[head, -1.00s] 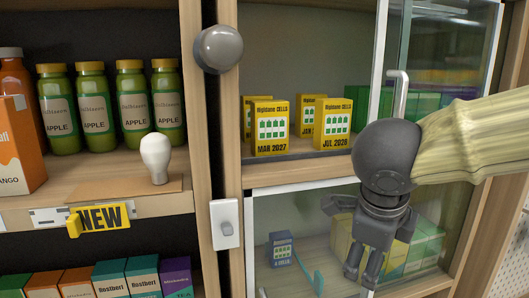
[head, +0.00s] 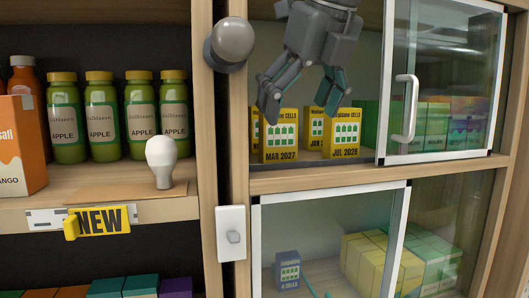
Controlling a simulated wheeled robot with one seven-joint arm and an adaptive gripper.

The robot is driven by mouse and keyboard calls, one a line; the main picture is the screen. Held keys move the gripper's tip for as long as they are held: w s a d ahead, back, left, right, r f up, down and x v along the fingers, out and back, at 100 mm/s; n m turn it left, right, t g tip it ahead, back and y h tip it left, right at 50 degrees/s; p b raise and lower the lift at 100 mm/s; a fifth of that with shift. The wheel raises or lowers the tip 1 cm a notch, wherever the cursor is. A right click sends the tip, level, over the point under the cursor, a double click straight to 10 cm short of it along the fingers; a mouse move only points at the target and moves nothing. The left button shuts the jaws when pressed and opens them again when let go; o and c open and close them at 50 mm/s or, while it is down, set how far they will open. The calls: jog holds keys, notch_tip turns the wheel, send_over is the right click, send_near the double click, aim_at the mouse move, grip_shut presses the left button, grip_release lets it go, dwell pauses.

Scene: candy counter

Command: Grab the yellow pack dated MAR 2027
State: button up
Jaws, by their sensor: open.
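The yellow pack marked MAR 2027 (head: 279,139) stands upright at the front left of the upper cabinet shelf, with another yellow pack behind it, mostly hidden. To its right stands a yellow pack marked JUL 2028 (head: 345,136), with one more yellow pack (head: 315,130) partly hidden behind it. My gripper (head: 300,98) hangs in front of the upper opening with its fingers spread, empty. Its left fingertip overlaps the top of the MAR 2027 pack in the picture and its right fingertip is near the JUL 2028 pack. I cannot tell whether it touches either.
A glass sliding door (head: 446,90) with a white frame and handle covers the right of the upper shelf. A second glass pane (head: 330,235) covers the lower shelf. A wooden post with a grey knob (head: 230,43) stands left of the opening. A white bulb (head: 161,160) stands on the left shelf.

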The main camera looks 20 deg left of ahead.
aim_at(278, 141)
jog(key=shift+m+y, duration=0.3)
jog(key=w+a+f, duration=0.1)
jog(key=w+a+f+p, duration=0.1)
jog(key=a, duration=0.1)
jog(key=shift+w+a+f, duration=0.2)
jog(key=shift+w, duration=0.2)
jog(key=shift+w+f+p, duration=0.25)
jog(key=shift+f+p, duration=0.25)
jog(key=shift+p, duration=0.1)
jog(key=p+x, duration=0.1)
jog(key=x, duration=0.2)
jog(key=shift+w+f, duration=0.15)
jog(key=shift+w, duration=0.05)
jog(key=shift+w+a+f+p, duration=0.1)
jog(key=shift+a+f+p, duration=0.1)
jog(key=shift+f+p, duration=0.2)
jog(key=c, duration=1)
